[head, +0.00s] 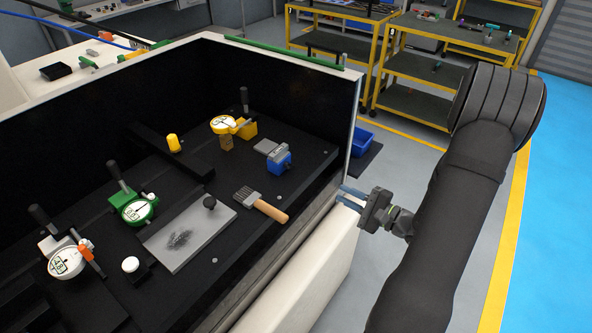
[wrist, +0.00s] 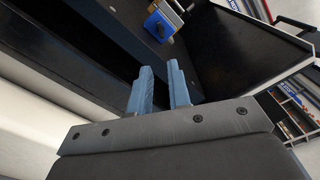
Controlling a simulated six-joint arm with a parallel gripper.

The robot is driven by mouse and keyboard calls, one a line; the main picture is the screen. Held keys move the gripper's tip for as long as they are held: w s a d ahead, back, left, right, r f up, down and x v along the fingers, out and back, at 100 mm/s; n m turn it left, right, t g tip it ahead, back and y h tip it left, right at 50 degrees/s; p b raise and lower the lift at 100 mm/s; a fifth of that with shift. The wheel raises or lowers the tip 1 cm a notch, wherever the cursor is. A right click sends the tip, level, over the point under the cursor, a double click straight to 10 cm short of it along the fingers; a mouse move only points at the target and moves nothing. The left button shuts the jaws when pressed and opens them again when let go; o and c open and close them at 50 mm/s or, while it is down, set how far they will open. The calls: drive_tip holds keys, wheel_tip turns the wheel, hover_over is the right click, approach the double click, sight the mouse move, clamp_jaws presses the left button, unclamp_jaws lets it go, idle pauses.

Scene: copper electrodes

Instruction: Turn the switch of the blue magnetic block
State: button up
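The blue magnetic block (head: 280,163) stands on the black work surface near the right end of the box, with a grey metal piece (head: 268,148) against its back left. It also shows small at the top of the wrist view (wrist: 160,26). I cannot make out its switch clearly. My gripper (head: 346,197) is outside the box, beyond its right wall and to the right of the block, apart from it. In the wrist view its two blue fingers (wrist: 160,70) stand apart with nothing between them.
A wooden-handled brush (head: 262,205) lies in front of the block. A yellow dial gauge (head: 223,124) stands behind it, and a green gauge (head: 135,208) and grey plate (head: 190,238) lie left. The box's white-edged wall (wrist: 268,72) rises beside my gripper.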

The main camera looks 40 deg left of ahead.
sight(292, 168)
drive_tip(key=a, duration=1.7)
drive_tip(key=shift+c, duration=0.5)
clamp_jaws()
